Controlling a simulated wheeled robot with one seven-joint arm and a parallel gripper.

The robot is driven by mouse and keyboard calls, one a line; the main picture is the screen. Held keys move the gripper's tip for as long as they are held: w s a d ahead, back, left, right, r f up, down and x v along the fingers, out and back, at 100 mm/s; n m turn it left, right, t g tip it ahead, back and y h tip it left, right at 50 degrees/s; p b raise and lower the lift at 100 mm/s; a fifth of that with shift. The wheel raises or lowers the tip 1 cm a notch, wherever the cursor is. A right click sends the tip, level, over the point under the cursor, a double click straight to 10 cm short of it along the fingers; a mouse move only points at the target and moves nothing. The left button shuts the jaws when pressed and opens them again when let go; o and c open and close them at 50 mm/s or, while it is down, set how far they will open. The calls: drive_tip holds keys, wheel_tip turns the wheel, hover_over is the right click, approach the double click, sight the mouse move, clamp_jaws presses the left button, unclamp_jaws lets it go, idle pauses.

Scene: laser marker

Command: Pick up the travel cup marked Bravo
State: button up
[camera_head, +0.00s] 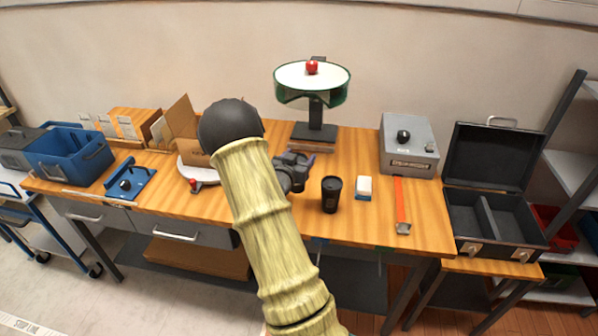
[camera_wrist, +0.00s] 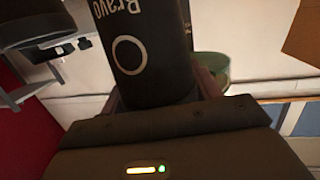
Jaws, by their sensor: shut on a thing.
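The black travel cup marked Bravo (camera_wrist: 145,40) fills the upper middle of the wrist view. Its white lettering and ring appear upside down. My gripper (camera_wrist: 162,98) is shut on it, with a jaw on either side. In the head view my gripper (camera_head: 303,162) is over the middle of the workbench, partly behind my arm. I cannot clearly make out the held cup there. A black lidded cup (camera_head: 331,196) stands upright just right of my gripper in that view; its marking is too small to read.
A white-and-blue block (camera_head: 364,188) and an orange strip (camera_head: 402,205) lie on the workbench (camera_head: 430,220) to the right. A grey box (camera_head: 409,150) and an open black case (camera_head: 490,190) stand farther right. A green-rimmed round stand (camera_head: 312,82) rises behind.

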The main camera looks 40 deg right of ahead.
drive_tip(key=shift+r, duration=1.05)
drive_tip(key=shift+w+f, duration=0.1)
